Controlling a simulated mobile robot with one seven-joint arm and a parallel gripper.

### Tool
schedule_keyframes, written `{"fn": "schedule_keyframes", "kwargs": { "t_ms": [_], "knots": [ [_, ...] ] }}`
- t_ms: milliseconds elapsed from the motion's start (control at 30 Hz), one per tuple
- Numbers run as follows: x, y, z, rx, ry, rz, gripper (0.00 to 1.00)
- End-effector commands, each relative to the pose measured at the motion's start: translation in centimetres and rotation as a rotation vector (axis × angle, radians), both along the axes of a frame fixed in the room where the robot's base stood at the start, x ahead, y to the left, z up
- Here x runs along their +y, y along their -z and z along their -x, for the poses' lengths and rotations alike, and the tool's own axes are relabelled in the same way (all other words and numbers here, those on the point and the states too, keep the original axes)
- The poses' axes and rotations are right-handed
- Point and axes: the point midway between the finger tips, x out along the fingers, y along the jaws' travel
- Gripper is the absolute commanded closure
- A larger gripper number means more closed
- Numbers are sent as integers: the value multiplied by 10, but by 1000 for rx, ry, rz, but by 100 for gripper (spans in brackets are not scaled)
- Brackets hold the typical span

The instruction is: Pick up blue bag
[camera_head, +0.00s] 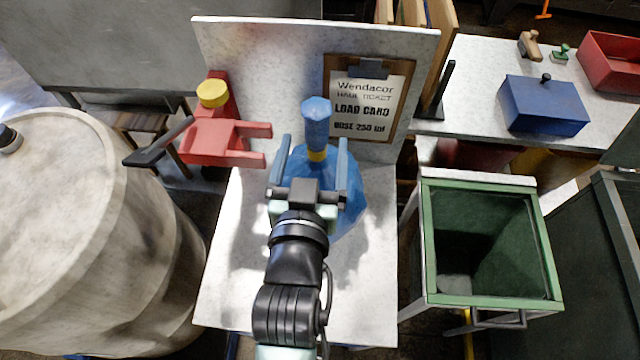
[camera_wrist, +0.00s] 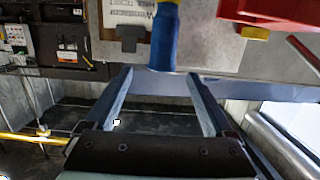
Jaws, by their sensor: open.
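The blue bag (camera_head: 352,195) stands on the white bench in the head view. Its neck (camera_head: 317,120) points up, with a yellow band where it meets the body. My gripper (camera_head: 314,145) is open in front of the bag, one finger on either side of the neck's line, and hides part of the body. In the wrist view, the blue neck (camera_wrist: 164,40) shows beyond and between the open fingertips (camera_wrist: 160,76), with yellow at the top edge. No grip is visible. The remaining distance to the neck is hard to tell.
A red clamp-like fixture (camera_head: 215,140) with a yellow knob stands close on the left. A clipboard (camera_head: 375,90) hangs on the back panel behind the bag. A green-rimmed bin (camera_head: 430,250) is at right, and a large pale drum (camera_head: 90,220) at left. The bench front is clear.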

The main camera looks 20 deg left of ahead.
Motion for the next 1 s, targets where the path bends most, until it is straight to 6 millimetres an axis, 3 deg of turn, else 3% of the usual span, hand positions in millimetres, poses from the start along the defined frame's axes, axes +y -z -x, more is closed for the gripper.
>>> {"fn": "schedule_keyframes", "kwargs": {
  "t_ms": [300, 567, 1000],
  "knots": [
    [15, 5, -50, -3, 0, -1, 12],
    [19, 8, -63, -2, 0, -1, 12],
    [35, 14, -105, -3, 0, -2, 12]
  ]
}}
